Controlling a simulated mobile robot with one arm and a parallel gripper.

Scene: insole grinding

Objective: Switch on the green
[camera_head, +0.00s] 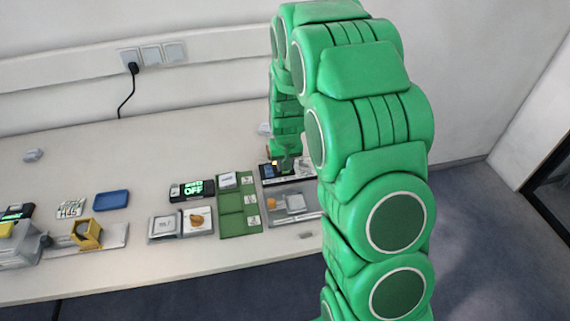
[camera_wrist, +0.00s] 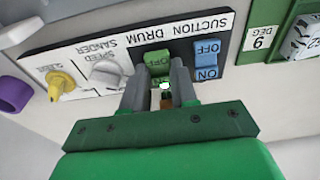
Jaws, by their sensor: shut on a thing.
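In the wrist view a green rocker switch (camera_wrist: 158,62) sits on a black and white control panel (camera_wrist: 118,50), by the upside-down word DRUM. It carries OFF and ON lettering, and its ON end is partly hidden by the fingers. My gripper (camera_wrist: 159,78) has its two grey fingers on either side of the green switch, shut on it. A blue ON/OFF switch (camera_wrist: 207,60) sits just to the right. In the head view my gripper (camera_head: 286,163) is at the panel (camera_head: 301,176), partly hidden by my arm. I cannot tell the green switch's position.
The wrist view shows a yellow knob (camera_wrist: 62,82) and a white knob (camera_wrist: 106,74) left of the switch, and a purple ring (camera_wrist: 14,95). In the head view a black display reading OFF (camera_head: 192,190) and a green tray (camera_head: 238,222) stand left of the panel.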

